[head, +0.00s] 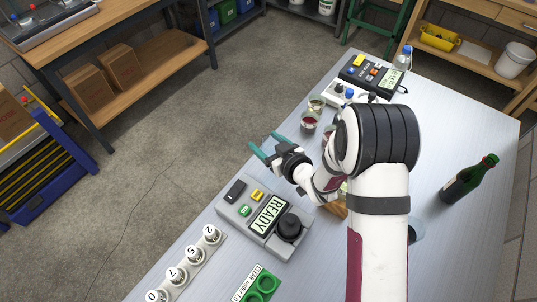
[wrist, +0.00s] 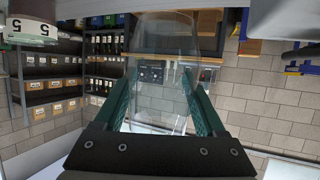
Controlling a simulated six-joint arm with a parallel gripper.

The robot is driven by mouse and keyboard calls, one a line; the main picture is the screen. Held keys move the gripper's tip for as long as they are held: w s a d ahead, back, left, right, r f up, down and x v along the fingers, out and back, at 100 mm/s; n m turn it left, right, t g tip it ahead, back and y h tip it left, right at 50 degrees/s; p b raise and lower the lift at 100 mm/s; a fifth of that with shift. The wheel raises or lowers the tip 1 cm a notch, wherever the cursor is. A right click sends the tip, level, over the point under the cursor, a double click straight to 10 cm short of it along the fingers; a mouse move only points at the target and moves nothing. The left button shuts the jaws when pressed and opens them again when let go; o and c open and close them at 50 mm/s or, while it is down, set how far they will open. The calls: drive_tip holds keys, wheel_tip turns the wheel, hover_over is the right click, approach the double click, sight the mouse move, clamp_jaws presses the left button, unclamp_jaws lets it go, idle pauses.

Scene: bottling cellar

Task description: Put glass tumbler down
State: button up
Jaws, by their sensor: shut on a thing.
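My gripper (head: 264,143) has two teal fingers. In the head view it points left, at or past the left edge of the metal table (head: 452,130). In the wrist view my gripper (wrist: 158,78) is shut on the clear glass tumbler (wrist: 166,45), which stands out between the two fingers and looks empty. The tumbler is too transparent to make out in the head view. I cannot tell its height above the table.
My arm hides the middle.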

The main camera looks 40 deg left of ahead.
drive_tip(key=shift+f, duration=2)
